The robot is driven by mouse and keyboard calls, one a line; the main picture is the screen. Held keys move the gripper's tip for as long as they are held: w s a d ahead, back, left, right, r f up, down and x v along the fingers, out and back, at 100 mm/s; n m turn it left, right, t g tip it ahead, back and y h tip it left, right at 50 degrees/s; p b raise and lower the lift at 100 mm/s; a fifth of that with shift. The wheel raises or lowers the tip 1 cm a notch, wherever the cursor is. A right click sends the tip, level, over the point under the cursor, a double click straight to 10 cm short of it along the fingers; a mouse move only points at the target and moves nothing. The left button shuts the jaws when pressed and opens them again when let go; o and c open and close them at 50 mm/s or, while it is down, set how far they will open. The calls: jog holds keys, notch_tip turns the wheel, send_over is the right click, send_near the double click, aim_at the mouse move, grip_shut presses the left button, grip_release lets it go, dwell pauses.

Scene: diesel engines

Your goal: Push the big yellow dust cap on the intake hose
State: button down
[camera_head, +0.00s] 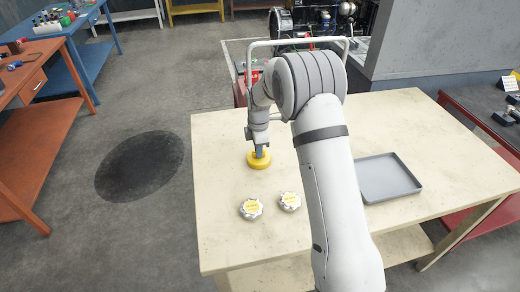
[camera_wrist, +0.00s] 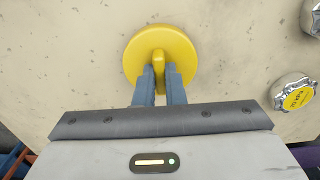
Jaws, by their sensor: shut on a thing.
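The big yellow dust cap (camera_head: 258,160) is a round disc on the pale workbench, left of the bench's middle in the head view. In the wrist view the cap (camera_wrist: 178,50) has a raised grip tab at its centre. My gripper (camera_head: 259,150) points down at it from above. I cannot make out the intake hose in either view.
Two silver caps with yellow labels (camera_head: 251,209) (camera_head: 290,201) lie in front of the yellow cap. A grey tray (camera_head: 388,178) is on the bench right of my arm. An engine (camera_head: 315,20) stands behind the bench (camera_head: 225,235). Orange and blue tables stand at left.

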jog(key=shift+r, duration=0.1)
jog(key=shift+r+p, duration=1.3)
jog(key=shift+r, duration=1.1)
